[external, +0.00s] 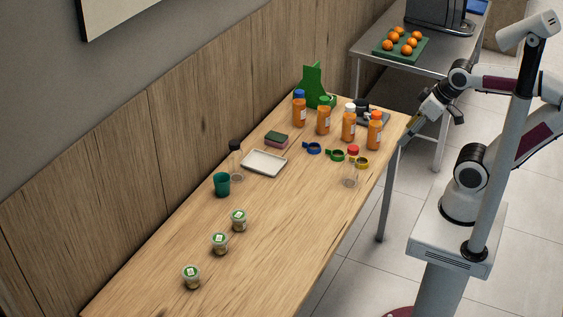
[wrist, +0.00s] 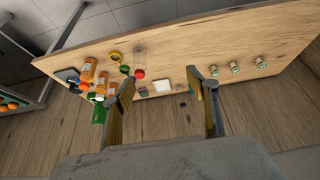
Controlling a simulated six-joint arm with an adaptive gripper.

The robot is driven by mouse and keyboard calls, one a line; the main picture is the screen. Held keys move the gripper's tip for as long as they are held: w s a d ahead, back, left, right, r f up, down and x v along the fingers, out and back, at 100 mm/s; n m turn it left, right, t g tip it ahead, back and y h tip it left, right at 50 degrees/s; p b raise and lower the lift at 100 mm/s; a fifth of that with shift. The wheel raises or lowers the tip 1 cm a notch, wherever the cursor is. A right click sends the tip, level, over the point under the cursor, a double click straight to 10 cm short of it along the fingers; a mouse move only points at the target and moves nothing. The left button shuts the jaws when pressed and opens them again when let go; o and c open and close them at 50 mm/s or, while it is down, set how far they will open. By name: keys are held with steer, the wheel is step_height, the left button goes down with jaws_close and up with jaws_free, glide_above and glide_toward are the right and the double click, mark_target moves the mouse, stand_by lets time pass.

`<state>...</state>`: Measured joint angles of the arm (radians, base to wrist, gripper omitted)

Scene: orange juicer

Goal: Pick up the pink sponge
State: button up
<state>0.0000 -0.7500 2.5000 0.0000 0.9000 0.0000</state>
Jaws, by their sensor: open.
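The pink sponge (external: 275,143) lies on the wooden table (external: 265,230), in the external view, with a dark green layer on top and pink below. In the wrist view a small dark greenish block (wrist: 143,92) beside the white tray looks like the sponge, partly near my left finger. My gripper (wrist: 160,92) is open and empty, its two fingers spread wide. In the external view my gripper (external: 418,120) hangs off the table's right end, well away from the sponge.
A white tray (external: 264,163) lies next to the sponge. Orange juice bottles (external: 323,118) and coloured rings (external: 312,148) stand to its right. A clear bottle (external: 236,162) and green cup (external: 222,184) are left. Several small jars (external: 220,243) stand nearer; the front table is mostly clear.

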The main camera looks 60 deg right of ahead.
steer(key=t+h, duration=0.2)
steer(key=t, duration=0.3)
glide_above(279, 137)
steer(key=s+a, duration=0.2)
steer(key=s, duration=0.8)
step_height(279, 137, down, 15)
steer(key=shift+t+y, duration=0.8)
steer(key=shift+y, duration=0.1)
steer(key=w+f, duration=0.1)
steer(key=f, duration=0.3)
steer(key=w+d+f, duration=0.1)
steer(key=w+f, duration=0.1)
steer(key=f, duration=0.3)
steer(key=w+d+f, duration=0.1)
steer(key=f, duration=0.3)
steer(key=shift+w+f, duration=0.2)
steer(key=shift+f, duration=0.1)
steer(key=shift+d+f, duration=0.1)
steer(key=shift+f, duration=0.4)
steer(key=shift+w+f, duration=0.1)
steer(key=shift+w, duration=0.1)
steer(key=shift+x, duration=1.15)
